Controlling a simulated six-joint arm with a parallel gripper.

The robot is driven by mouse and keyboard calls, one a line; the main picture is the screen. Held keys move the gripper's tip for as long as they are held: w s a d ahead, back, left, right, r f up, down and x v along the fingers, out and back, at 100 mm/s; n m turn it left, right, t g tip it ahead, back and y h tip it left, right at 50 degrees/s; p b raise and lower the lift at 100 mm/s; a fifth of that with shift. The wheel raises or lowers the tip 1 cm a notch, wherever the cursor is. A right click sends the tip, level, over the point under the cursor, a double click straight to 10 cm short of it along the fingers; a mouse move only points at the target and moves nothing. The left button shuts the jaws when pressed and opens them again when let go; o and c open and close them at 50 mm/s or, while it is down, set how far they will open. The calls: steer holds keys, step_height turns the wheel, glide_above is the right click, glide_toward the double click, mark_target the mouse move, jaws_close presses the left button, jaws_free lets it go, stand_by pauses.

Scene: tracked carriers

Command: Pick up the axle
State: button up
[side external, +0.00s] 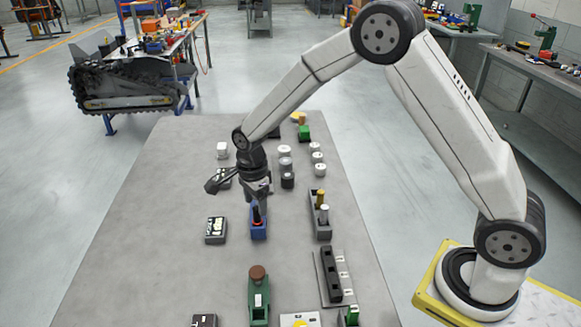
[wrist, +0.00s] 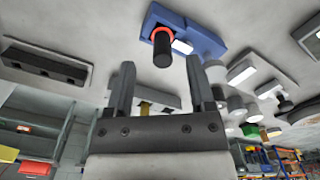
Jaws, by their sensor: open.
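A black upright pin with a red ring, which looks like the axle (wrist: 162,50), stands in a blue block (wrist: 205,40). In the side view the blue block (side external: 259,229) is on the grey table near its middle, with the pin (side external: 257,214) partly covered by my gripper. My gripper (side external: 258,198) is right over the block, pointing down. In the wrist view my gripper (wrist: 160,63) has its two fingers apart with nothing between them, and the pin shows just beyond the fingertips. I cannot tell whether the fingers touch it.
A grey tray (side external: 314,222) with a gold and a silver pin stands right of the block. A dark box (side external: 216,231) is on its left, a green fixture (side external: 259,298) in front. Several white and dark cylinders stand behind. The table's left side is clear.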

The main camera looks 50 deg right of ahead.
mark_target(256, 208)
steer(key=shift+w+d+f, duration=0.1)
steer(key=shift+f, duration=1.95)
jaws_close()
